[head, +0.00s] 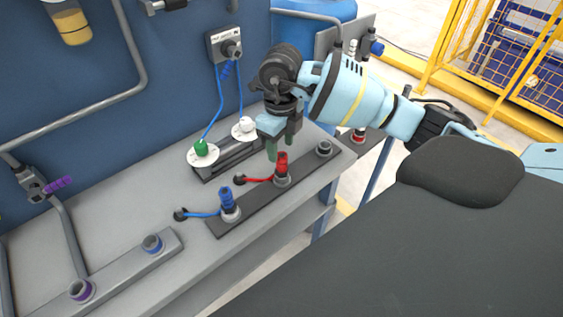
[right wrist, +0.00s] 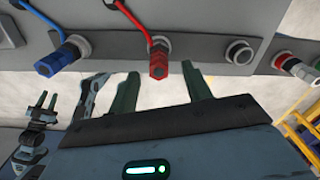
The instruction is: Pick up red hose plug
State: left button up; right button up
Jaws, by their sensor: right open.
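The red hose plug (head: 282,162) stands upright in a socket on the dark strip near the bench's front edge, with a red hose at its base. It also shows in the right wrist view (right wrist: 159,62). My right gripper (head: 280,147) is open and empty, pointing down just above and beside the red plug. In the right wrist view, its two green fingers (right wrist: 161,88) point toward the plug, one on either side in the picture, with no visible contact. What looks like my left gripper (right wrist: 46,100) shows small at the left; its jaw state is unclear.
A blue plug (head: 228,201) stands on the same strip to the left, and an empty socket (head: 324,148) to the right. A blue panel (head: 150,85) backs the bench.

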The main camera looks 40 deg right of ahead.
aim_at(282, 155)
jog(key=shift+w+f, duration=0.1)
jog(key=shift+f, duration=0.1)
jog(key=shift+s+f, duration=0.2)
jog(key=shift+f, duration=0.2)
jog(key=shift+s+f, duration=0.15)
jog(key=shift+f, duration=2)
grip_shut()
